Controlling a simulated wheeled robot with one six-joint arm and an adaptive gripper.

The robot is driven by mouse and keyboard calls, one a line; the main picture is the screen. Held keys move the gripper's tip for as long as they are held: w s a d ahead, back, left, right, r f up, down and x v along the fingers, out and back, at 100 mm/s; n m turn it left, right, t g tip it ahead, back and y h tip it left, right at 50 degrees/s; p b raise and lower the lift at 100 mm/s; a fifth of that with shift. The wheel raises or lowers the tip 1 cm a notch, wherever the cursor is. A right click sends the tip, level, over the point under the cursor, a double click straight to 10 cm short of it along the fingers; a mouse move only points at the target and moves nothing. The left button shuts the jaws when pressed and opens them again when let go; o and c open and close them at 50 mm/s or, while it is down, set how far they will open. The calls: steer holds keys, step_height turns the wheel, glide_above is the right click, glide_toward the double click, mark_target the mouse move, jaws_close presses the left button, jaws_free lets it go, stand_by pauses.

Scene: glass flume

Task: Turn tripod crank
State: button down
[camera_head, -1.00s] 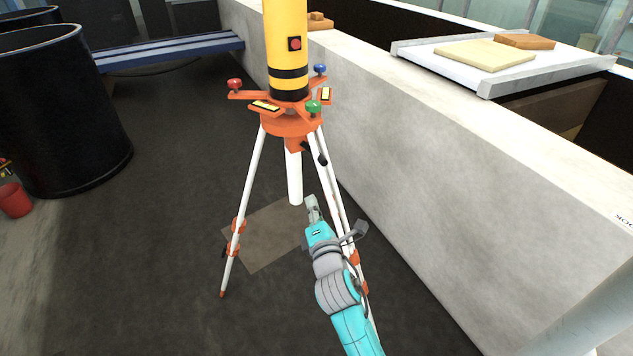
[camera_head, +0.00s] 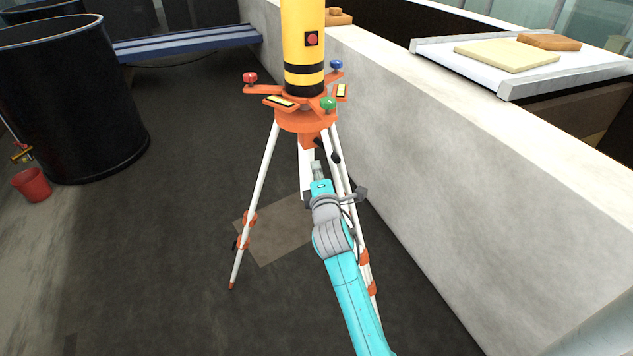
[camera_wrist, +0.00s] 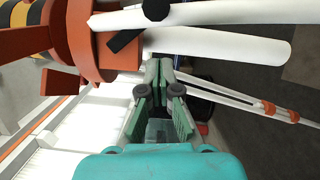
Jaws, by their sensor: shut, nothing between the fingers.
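The tripod has an orange head (camera_head: 306,118) and white legs, with a tall yellow instrument (camera_head: 303,45) on top. A small black crank (camera_head: 335,151) sticks out at the right just below the head. My gripper (camera_head: 316,167) is below the head, beside the white centre column and a little left of and below the crank. In the wrist view my gripper (camera_wrist: 160,66) is shut and empty, its tips apart from the crank in the picture.
A concrete wall (camera_head: 440,160) runs close along the tripod's right side. The tripod's white legs (camera_head: 255,200) stand around my arm. Large black barrels (camera_head: 75,110) and a red bucket (camera_head: 33,185) are at the left. The dark floor (camera_head: 170,230) left of the tripod is clear.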

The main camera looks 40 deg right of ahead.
mark_target(328, 156)
steer(key=shift+s+d+r, duration=0.1)
steer(key=shift+s+d, duration=0.2)
steer(key=shift+d, duration=0.45)
steer(key=shift+s+d+r, duration=0.1)
steer(key=shift+s+d, duration=0.15)
steer(key=shift+d, duration=0.45)
steer(key=shift+s+d+r, duration=0.1)
steer(key=shift+d, duration=0.3)
steer(key=shift+a, duration=0.1)
